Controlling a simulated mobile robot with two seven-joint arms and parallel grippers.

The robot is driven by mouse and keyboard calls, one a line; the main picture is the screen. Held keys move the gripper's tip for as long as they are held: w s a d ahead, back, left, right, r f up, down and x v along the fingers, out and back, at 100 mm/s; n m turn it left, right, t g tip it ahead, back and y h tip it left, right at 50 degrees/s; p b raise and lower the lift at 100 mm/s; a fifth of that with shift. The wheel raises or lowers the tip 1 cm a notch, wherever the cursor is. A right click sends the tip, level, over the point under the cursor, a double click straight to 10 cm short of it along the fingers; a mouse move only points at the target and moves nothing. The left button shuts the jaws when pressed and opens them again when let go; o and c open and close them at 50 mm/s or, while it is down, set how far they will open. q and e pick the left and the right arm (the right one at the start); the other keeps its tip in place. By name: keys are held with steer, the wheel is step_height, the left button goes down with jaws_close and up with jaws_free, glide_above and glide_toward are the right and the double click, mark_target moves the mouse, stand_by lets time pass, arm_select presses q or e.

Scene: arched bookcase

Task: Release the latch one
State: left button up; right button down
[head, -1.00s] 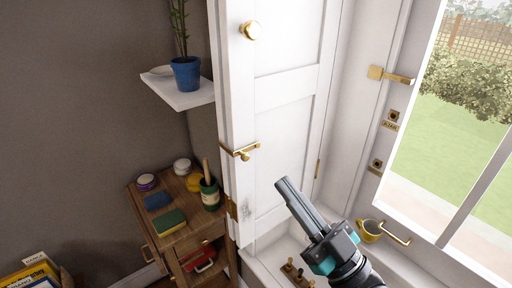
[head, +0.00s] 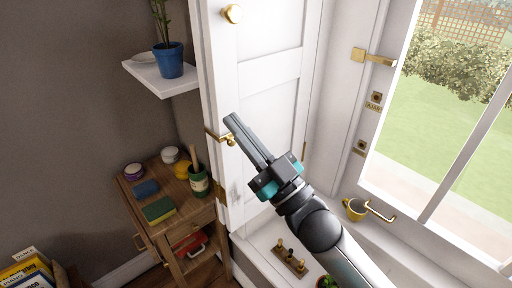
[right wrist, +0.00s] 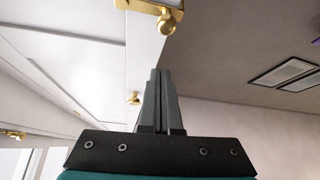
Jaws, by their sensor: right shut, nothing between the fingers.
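A brass latch with a small round knob (head: 229,140) sits on the edge of the white panelled door. It also shows close up at the top of the right wrist view (right wrist: 165,22). My right gripper (head: 231,118) is shut and empty. In the head view its fingertips overlap the door beside the latch, just above the knob. In the right wrist view the fingertips (right wrist: 160,72) point up below the knob, with a visible gap. A second brass latch with a bar (head: 374,57) is on the window frame at right. My left gripper is not in view.
A round brass knob (head: 232,14) is higher on the door. A wooden cabinet (head: 178,200) with sponges and pots stands at left, under a shelf with a blue plant pot (head: 170,60).

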steer(key=f, duration=0.2)
steer(key=w+f+b, duration=0.1)
steer(key=f, duration=0.1)
steer(key=shift+f+n+g+y, duration=0.25)
steer(key=shift+n+g+y, duration=0.3)
steer(key=shift+n, duration=0.5)
steer(key=shift+f+n+g+y, duration=0.3)
steer(key=shift+n+g, duration=0.35)
steer(key=shift+n, duration=0.4)
steer(key=f+n+g+p, duration=0.1)
steer(key=n+g, duration=0.2)
steer(key=n, duration=0.2)
steer(key=w+d+f+n+g+p, duration=0.1)
steer(key=n+g, duration=0.2)
steer(key=n, duration=0.2)
steer(key=d+f+n+g+h+p, duration=0.1)
steer(key=f+n+g+p, duration=0.1)
steer(key=n, duration=0.4)
steer(key=shift+w+g, duration=0.15)
steer(key=shift+g, duration=0.25)
steer(key=shift+r, duration=0.15)
